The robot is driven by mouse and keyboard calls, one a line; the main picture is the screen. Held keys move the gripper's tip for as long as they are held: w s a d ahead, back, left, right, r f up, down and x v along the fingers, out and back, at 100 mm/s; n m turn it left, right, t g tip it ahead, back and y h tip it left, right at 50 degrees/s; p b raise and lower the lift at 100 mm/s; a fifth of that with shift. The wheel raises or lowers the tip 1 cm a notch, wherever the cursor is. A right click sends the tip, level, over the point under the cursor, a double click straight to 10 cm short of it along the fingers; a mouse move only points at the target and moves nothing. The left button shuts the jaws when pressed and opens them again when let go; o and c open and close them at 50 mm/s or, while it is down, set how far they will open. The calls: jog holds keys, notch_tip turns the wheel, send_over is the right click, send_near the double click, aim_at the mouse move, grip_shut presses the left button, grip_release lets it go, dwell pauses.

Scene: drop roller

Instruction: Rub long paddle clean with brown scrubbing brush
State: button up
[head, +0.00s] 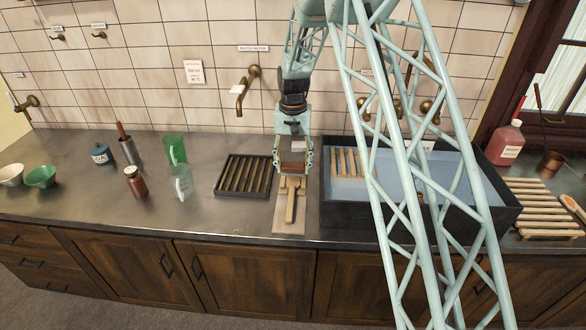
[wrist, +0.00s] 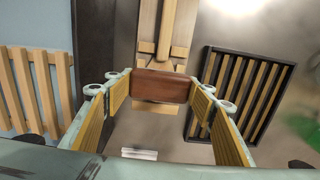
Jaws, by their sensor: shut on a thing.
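My gripper (head: 293,160) is shut on the brown scrubbing brush (head: 292,168). In the wrist view the brush (wrist: 160,86) is a reddish-brown block between the fingertips (wrist: 160,87). The long paddle (head: 290,206) is pale wood and lies lengthwise on a light board (head: 282,226) on the counter. In the wrist view the paddle (wrist: 166,30) runs away from the brush, which hides part of it. The brush is over the paddle's far part; I cannot tell whether they touch.
A dark slatted tray (head: 218,190) lies left of the board. A dark-walled sink (head: 350,232) with blue water is close on the right, with wooden slats in it. Glass jugs (head: 181,182) and a brown bottle (head: 135,183) stand farther left. A wooden rack (head: 540,211) lies far right.

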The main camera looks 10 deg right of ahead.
aim_at(293, 175)
jog(key=shift+r+p, duration=0.6)
jog(key=shift+r, duration=1.05)
jog(key=shift+r+p, duration=0.45)
jog(key=shift+p, duration=1.6)
jog(key=shift+f, duration=0.2)
jog(key=shift+f+b, duration=2.15)
jog(key=shift+f, duration=1.4)
jog(key=shift+f+b, duration=0.45)
jog(key=shift+f, duration=0.35)
jog(key=shift+w, duration=0.15)
jog(key=shift+w+d+r, duration=0.1)
jog(key=shift+w+d, duration=0.1)
jog(key=shift+w, duration=0.35)
jog(key=shift+w+d, duration=0.2)
jog(key=shift+w, duration=0.3)
jog(key=shift+w, duration=0.1)
